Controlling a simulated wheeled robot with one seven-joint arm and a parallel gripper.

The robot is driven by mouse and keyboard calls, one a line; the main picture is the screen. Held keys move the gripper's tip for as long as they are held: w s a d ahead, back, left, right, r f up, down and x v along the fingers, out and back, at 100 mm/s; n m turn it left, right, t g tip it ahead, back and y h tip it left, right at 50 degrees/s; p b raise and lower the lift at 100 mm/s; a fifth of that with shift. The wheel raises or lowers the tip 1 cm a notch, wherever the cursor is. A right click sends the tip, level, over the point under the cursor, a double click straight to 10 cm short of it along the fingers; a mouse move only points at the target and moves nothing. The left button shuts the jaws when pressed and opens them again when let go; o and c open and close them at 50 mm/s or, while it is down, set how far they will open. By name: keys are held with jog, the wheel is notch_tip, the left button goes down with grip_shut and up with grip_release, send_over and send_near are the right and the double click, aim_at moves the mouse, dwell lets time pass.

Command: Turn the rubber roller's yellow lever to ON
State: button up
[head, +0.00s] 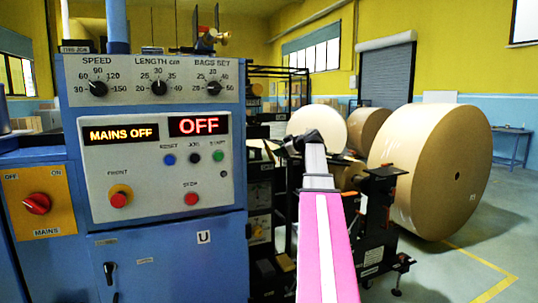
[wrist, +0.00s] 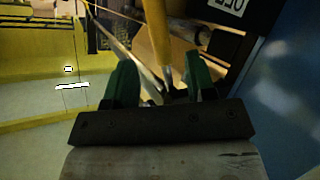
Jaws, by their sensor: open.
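The yellow lever (wrist: 156,35) shows in the wrist view as a yellow bar coming down from the top edge. Its lower end lies between the two green fingers of my gripper (wrist: 160,66), which are apart. A gap shows on both sides of the lever, and I cannot tell how deep it sits between the fingers. A dark plate with an upside-down OFF label (wrist: 226,3) is at the top right. In the head view my gripper is at the far end of my pink arm, in front of the dark machine frame; the lever cannot be made out there.
A blue control cabinet (head: 130,235) stands at the left, its displays (head: 198,126) reading MAINS OFF and OFF. A red mains knob (head: 37,204) is at the far left. A large kraft roll (head: 440,165) stands to the right. The floor at the lower right is clear.

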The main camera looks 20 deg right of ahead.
aim_at(270, 152)
jog(key=x, duration=0.7)
jog(key=shift+a+f, duration=0.1)
grip_shut()
